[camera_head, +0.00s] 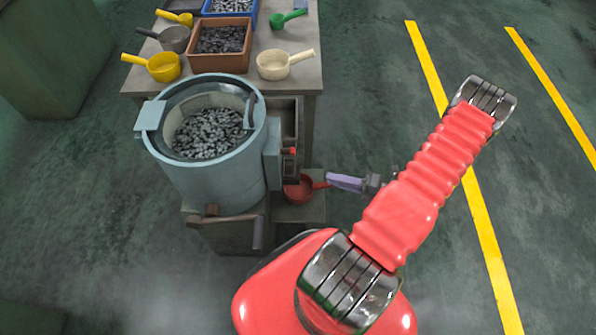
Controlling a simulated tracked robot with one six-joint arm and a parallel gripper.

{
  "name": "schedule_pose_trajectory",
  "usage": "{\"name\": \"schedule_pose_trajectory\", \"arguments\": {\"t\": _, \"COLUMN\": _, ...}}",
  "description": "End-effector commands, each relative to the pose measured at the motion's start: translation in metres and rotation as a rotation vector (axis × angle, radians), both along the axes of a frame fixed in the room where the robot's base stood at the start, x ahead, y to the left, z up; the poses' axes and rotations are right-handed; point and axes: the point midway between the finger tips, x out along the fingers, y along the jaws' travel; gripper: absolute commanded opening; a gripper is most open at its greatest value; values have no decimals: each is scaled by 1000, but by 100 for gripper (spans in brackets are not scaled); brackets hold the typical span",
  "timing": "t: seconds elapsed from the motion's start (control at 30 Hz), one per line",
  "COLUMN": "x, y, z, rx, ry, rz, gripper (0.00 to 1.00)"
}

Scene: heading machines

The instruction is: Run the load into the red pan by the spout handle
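The red pan (298,191) sits on a low ledge at the right side of the blue-grey drum (215,178), its handle pointing right. The load of small grey metal pieces (208,133) lies in the drum. A small red-tipped part (289,151) sticks out of the box on the drum's right side, above the pan; it may be the spout handle. My gripper (335,181) has lavender fingers, at the right end of the pan's handle. Whether they touch or grip it is too small to tell. The spout's mouth and the pan's inside are not clear.
A grey table (308,75) behind holds a brown bin (220,67) of dark pieces, a blue bin (230,6), a cream scoop (273,65), yellow scoops (163,67) and a green scoop (277,22). A bar handle (258,232) juts out at the drum's front. Floor at right is clear.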

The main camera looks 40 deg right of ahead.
Motion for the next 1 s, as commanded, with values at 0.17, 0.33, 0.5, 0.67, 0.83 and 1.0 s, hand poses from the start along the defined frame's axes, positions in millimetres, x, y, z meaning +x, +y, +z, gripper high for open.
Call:
{"name": "schedule_pose_trajectory", "arguments": {"t": 0.17, "x": 7, "y": 4, "z": -1, "rx": 1, "ry": 0, "rz": 3, "gripper": 17}}
{"name": "schedule_pose_trajectory", "arguments": {"t": 0.33, "x": 21, "y": 13, "z": -5, "rx": 0, "ry": -1, "rz": 4, "gripper": 17}}
{"name": "schedule_pose_trajectory", "arguments": {"t": 0.5, "x": 39, "y": 24, "z": -9, "rx": 1, "ry": 0, "rz": 6, "gripper": 17}}
{"name": "schedule_pose_trajectory", "arguments": {"t": 0.67, "x": 55, "y": 33, "z": -13, "rx": -1, "ry": -1, "rz": 5, "gripper": 17}}
{"name": "schedule_pose_trajectory", "arguments": {"t": 0.83, "x": 72, "y": 43, "z": -17, "rx": 0, "ry": 0, "rz": 5, "gripper": 17}}
{"name": "schedule_pose_trajectory", "arguments": {"t": 1.0, "x": 89, "y": 53, "z": -21, "rx": 0, "ry": 0, "rz": 6, "gripper": 17}}
